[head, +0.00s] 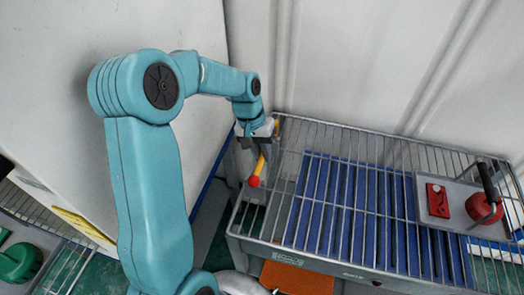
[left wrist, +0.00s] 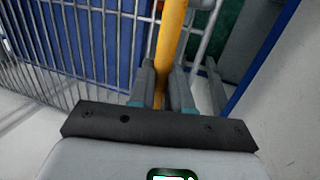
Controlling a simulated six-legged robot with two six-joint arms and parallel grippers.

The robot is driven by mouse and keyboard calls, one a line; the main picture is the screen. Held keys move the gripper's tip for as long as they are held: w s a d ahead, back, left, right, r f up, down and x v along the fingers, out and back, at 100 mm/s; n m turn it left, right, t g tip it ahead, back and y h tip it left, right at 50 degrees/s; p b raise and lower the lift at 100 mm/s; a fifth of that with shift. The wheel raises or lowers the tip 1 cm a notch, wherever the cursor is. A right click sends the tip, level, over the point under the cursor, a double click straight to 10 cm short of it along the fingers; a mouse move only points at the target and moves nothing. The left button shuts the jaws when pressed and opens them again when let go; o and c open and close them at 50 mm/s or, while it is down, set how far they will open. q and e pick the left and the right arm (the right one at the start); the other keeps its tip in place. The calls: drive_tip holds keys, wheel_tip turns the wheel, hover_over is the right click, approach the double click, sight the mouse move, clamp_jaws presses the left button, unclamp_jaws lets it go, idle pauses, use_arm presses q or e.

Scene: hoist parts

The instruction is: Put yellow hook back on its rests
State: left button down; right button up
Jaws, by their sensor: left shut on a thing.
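The yellow hook (head: 261,164) shows in the head view as a thin yellow bar with a red end pointing down and toward me. A second bit of yellow shows just above my left gripper (head: 256,147). That gripper is shut on the bar at the left end of the wire rack. In the left wrist view, the yellow bar (left wrist: 171,38) runs up between the two grey fingers of my left gripper (left wrist: 164,80), with rack wires behind it. The hook's rests cannot be made out. My right gripper is not in view.
The wire rack (head: 345,126) stands against the pale wall, with blue slats (head: 335,215) beneath its wires. At its right end a grey tray (head: 462,190) holds a red block (head: 437,200) and a round red part (head: 484,208). A green part (head: 20,262) lies at far left.

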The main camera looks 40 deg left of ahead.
use_arm(q)
drive_tip(key=shift+a+f, duration=0.1)
drive_tip(key=shift+f, duration=0.2)
drive_tip(key=c, duration=1.1)
unclamp_jaws()
drive_tip(key=shift+o, duration=0.2)
drive_tip(key=shift+r, duration=0.45)
drive_tip(key=v, duration=1.2)
drive_tip(key=shift+r, duration=0.15)
drive_tip(key=shift+s, duration=0.1)
